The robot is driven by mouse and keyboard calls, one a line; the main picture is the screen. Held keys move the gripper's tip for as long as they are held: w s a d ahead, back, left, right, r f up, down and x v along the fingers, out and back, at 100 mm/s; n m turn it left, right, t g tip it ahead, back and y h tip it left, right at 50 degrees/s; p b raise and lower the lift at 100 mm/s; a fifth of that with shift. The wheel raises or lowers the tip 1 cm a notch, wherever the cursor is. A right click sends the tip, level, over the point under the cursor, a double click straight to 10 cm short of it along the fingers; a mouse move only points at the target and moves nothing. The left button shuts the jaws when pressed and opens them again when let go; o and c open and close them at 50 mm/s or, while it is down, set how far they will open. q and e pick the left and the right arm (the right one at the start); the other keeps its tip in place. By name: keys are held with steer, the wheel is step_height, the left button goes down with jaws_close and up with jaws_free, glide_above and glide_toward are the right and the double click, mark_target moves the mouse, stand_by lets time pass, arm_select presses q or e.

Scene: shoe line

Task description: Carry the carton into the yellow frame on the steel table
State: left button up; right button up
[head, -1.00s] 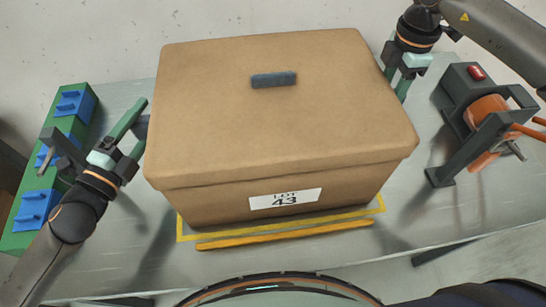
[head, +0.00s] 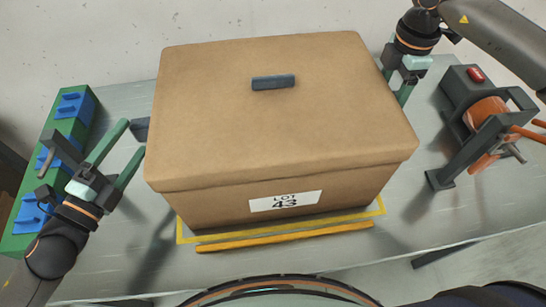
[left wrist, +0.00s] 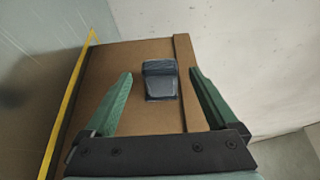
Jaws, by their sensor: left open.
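The brown carton (head: 285,125) with a closed lid and a LOT 43 label stands upright on the steel table (head: 420,215). The yellow frame (head: 180,232) shows along its front and front corners; the carton's visible front base lies inside it, the back is hidden. My left gripper (head: 133,137) is open around the carton's dark left handle (head: 140,130), pulled back from it. In the left wrist view the handle (left wrist: 160,80) sits between the spread fingers (left wrist: 161,75), untouched. My right gripper (head: 398,76) is at the carton's right side; its fingertips are partly hidden there.
A yellow bar (head: 285,237) lies along the frame's front. A green rack with blue parts (head: 75,105) stands at the left. A dark clamp-like device with an orange part (head: 485,120) stands at the right. A wall is behind the table.

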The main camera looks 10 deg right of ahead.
arm_select(q)
steer(key=v, duration=0.6)
steer(key=shift+s, duration=0.3)
steer(key=shift+a, duration=0.15)
arm_select(e)
steer(key=o, duration=0.4)
step_height(320, 180, up, 12)
stand_by(0.4)
stand_by(0.5)
